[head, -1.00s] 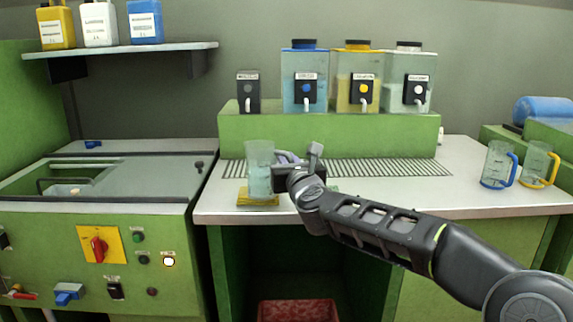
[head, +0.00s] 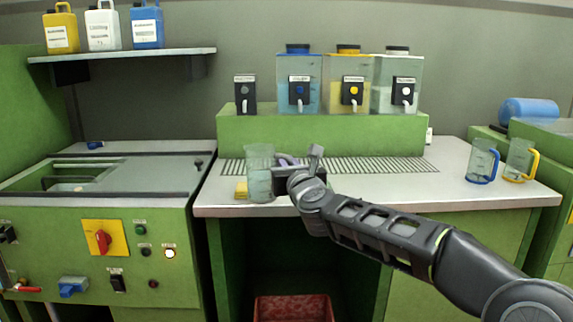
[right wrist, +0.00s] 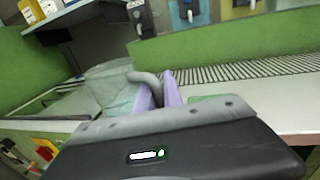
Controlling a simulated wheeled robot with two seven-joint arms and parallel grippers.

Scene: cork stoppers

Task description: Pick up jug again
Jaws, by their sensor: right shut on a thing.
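A clear jug (head: 260,174) with pale liquid stands upright at the counter's left part in the head view. My right gripper (head: 286,161) is at its right side, shut on its grey handle. In the right wrist view the purple fingers (right wrist: 160,92) close around the grey handle (right wrist: 146,80), and the jug body (right wrist: 112,88) shows behind to the left. The jug's base overlaps the counter's front part in the picture; whether it touches the counter I cannot tell. My left gripper is out of view.
Blue-handled (head: 481,162) and yellow-handled (head: 519,160) jugs stand at the counter's right end. Dispensers (head: 348,84) stand on the green ledge behind. A red bin (head: 293,308) is below the counter.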

